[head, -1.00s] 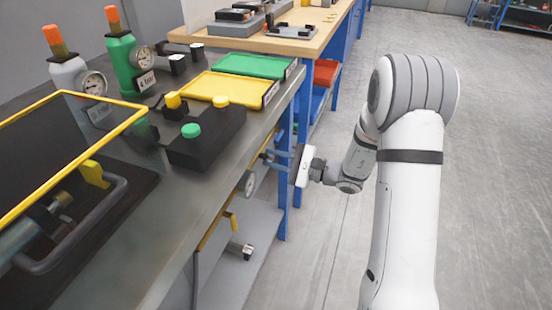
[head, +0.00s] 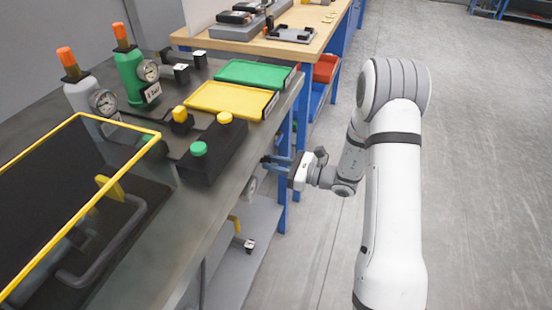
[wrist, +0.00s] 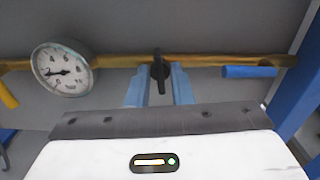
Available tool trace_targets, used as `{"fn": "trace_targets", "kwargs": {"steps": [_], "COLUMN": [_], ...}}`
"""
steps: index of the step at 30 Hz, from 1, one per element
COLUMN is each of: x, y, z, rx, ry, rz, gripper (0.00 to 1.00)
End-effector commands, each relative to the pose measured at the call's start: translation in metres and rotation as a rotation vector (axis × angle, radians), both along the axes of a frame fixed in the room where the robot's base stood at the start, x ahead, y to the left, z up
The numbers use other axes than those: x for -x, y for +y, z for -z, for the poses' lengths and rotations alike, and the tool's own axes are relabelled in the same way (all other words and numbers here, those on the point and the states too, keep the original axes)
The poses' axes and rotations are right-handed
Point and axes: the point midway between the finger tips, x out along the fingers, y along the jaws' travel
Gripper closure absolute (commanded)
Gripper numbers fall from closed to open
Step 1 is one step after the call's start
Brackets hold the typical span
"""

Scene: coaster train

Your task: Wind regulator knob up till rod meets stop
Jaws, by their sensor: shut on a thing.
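My gripper (head: 278,163) reaches under the front edge of the steel bench. In the wrist view its blue fingers (wrist: 160,80) are shut on the dark regulator knob (wrist: 160,66), one on each side. The knob sits on a brass pipe (wrist: 115,62). A round white gauge (wrist: 63,68) stands left of the knob, its needle pointing left, near the 2. On the bench, a yellow-framed clear cover (head: 77,118) has a yellow block (head: 110,187) showing under it, likely the stop. The rod is not clear through the dark cover.
A blue lever (wrist: 249,72) lies on the pipe right of the knob, and a yellow lever (wrist: 7,95) at far left. A black box with green and yellow buttons (head: 213,160) and yellow (head: 229,100) and green (head: 254,73) trays are on the bench. The floor at right is clear.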

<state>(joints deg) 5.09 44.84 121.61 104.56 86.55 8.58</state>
Motion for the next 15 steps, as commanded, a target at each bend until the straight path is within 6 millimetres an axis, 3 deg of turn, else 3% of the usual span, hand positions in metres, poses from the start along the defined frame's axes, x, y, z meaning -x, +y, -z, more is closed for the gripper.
{"fn": "trace_targets", "kwargs": {"steps": [15], "x": [0.0024], "y": [0.0028], "z": [0.0014], "rx": [-0.027], "ry": [0.079], "rz": [-0.009], "gripper": [1.0]}}
